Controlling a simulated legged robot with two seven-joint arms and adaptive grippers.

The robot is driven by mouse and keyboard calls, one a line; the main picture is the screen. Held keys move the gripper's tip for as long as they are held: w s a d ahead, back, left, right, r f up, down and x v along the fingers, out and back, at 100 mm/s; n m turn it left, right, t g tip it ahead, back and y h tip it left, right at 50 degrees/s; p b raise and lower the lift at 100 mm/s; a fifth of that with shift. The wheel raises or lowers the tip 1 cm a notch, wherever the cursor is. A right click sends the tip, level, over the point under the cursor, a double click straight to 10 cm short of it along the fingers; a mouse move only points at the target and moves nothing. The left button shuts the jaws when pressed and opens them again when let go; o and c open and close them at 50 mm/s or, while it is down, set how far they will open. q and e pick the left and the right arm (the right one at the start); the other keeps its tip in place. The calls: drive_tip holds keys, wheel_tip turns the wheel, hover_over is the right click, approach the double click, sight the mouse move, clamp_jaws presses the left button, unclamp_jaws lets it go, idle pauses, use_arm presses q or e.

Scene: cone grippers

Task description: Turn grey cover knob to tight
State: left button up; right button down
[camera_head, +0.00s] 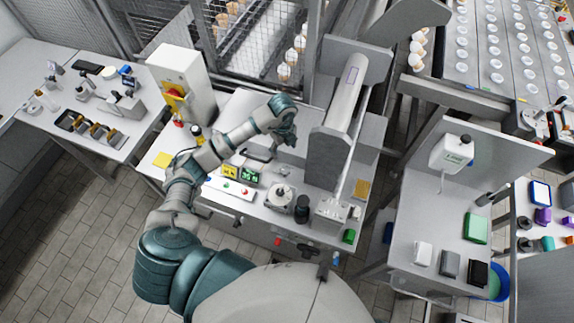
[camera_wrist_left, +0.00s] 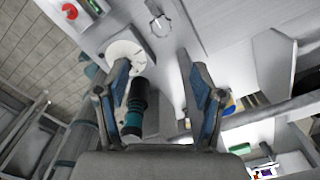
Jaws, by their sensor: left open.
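A small pale grey knob (camera_wrist_left: 160,25) with dark marks around it shows near the top of the left wrist view. My right gripper is not in view.
A pale round disc fixture (camera_head: 280,197) and a black cylinder (camera_head: 302,207) stand left of the block. A tall grey housing (camera_head: 330,155) rises behind it.

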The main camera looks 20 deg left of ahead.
use_arm(q)
approach(285, 170)
drive_tip(key=shift+s+a+f+p, duration=0.1)
drive_tip(key=shift+a+f+p, duration=0.25)
drive_tip(key=shift+a, duration=0.3)
drive_tip(key=f, duration=0.2)
drive_tip(key=d+f, duration=0.1)
drive_tip(key=f, duration=0.1)
drive_tip(key=d+f, duration=0.1)
drive_tip(key=f, duration=0.2)
drive_tip(key=shift+f, duration=0.3)
drive_tip(key=shift+a+f, duration=0.35)
drive_tip(key=shift+a, duration=0.5)
drive_tip(key=c, duration=0.4)
drive_tip(key=shift+d, duration=0.15)
drive_tip(key=c, duration=0.5)
drive_tip(key=shift+d, duration=0.15)
drive_tip(key=shift+c, duration=1.2)
drive_tip(key=shift+d, duration=0.25)
